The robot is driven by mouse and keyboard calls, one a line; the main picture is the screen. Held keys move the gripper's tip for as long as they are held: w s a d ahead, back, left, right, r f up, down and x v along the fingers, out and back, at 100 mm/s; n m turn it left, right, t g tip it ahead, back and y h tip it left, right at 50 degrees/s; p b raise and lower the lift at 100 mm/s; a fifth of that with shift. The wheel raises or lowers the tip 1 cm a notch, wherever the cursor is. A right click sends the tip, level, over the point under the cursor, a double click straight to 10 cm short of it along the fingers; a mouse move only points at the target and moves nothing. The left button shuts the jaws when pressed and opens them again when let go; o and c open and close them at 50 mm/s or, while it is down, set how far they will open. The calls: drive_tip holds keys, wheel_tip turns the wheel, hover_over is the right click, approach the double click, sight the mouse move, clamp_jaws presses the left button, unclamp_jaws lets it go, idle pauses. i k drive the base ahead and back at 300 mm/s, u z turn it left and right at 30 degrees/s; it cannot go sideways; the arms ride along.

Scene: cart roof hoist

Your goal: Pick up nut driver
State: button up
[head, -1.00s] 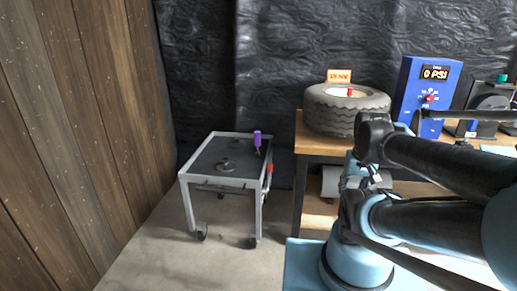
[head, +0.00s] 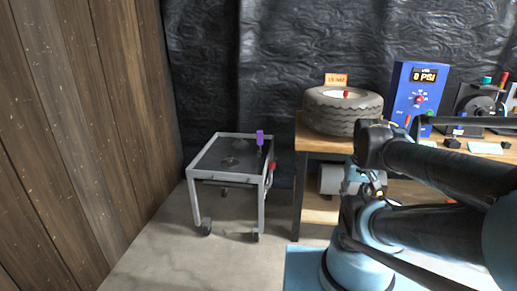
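A tool with a purple handle (head: 260,137), which looks like the nut driver, stands upright at the right side of the grey cart (head: 204,176). Its lower part is too small to make out. My arm fills the right side of the head view, in front of the workbench. My gripper cannot be made out in this view, so its state is not shown. Nothing of my arm touches the cart.
A wooden workbench (head: 312,146) stands right of the cart, bearing a tire (head: 343,112) and a blue gauge box (head: 416,88) reading 0 PSI. A small red thing (head: 272,167) is at the cart's right side. A wood wall (head: 75,130) is at left. Concrete floor is clear before the cart.

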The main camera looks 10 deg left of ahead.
sight(260, 134)
drive_tip(key=k, duration=0.95)
drive_tip(key=u, duration=0.45)
drive_tip(key=i, duration=2.25)
drive_tip(key=z, duration=0.4)
